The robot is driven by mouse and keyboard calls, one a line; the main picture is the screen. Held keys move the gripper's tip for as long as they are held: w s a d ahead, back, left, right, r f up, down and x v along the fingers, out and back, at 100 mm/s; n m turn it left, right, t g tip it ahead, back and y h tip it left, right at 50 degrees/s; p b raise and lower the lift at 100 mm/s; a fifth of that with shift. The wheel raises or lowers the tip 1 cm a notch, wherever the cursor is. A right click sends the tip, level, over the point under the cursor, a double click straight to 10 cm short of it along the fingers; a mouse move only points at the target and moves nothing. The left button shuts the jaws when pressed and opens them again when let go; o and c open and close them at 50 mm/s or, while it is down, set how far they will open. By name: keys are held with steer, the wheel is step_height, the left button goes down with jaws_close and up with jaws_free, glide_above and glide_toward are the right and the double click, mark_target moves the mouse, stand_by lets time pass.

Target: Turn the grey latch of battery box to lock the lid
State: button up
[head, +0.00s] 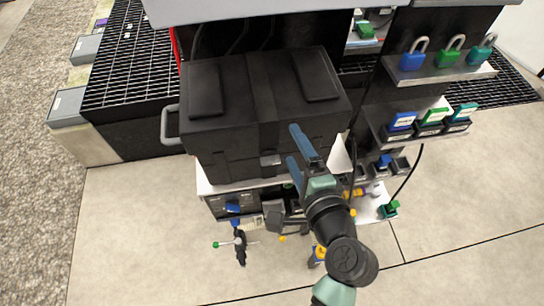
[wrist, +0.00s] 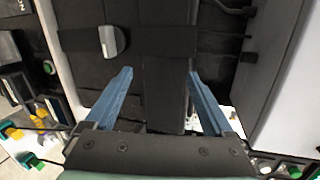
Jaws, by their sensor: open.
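The black battery box (head: 225,150) stands on a white shelf in the head view, with its lid (head: 262,85) lying closed on top. The grey latch (head: 270,160) is on the box's front face, just left of my gripper (head: 294,147). In the wrist view the latch (wrist: 111,41) shows as a small rounded grey piece on a dark strap or band.
Shelves at right hold padlocks (head: 450,52) and several small coloured boxes (head: 430,122). A lower shelf under the box carries small parts, and a grey handle (head: 170,125) juts from the box's left side. A pale panel (wrist: 292,90) stands at right in the wrist view.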

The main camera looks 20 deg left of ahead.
mark_target(271, 163)
steer(key=s+d+f+m+t, duration=0.15)
steer(key=s+f+m, duration=0.3)
steer(key=m, duration=0.45)
steer(key=s+d+f+m+t, duration=0.1)
steer(key=s+f+m+t, duration=0.1)
steer(key=s+f+m, duration=0.5)
steer(key=shift+m, duration=0.9)
steer(key=r+x, duration=0.1)
steer(key=x, duration=0.3)
steer(key=r+x, duration=0.1)
steer(key=x, duration=0.4)
steer(key=r+p+x, duration=0.1)
steer(key=x, duration=0.3)
steer(key=shift+w+a, duration=0.2)
steer(key=shift+w, duration=0.1)
steer(key=shift+c, duration=0.3)
steer(key=c, duration=1.3)
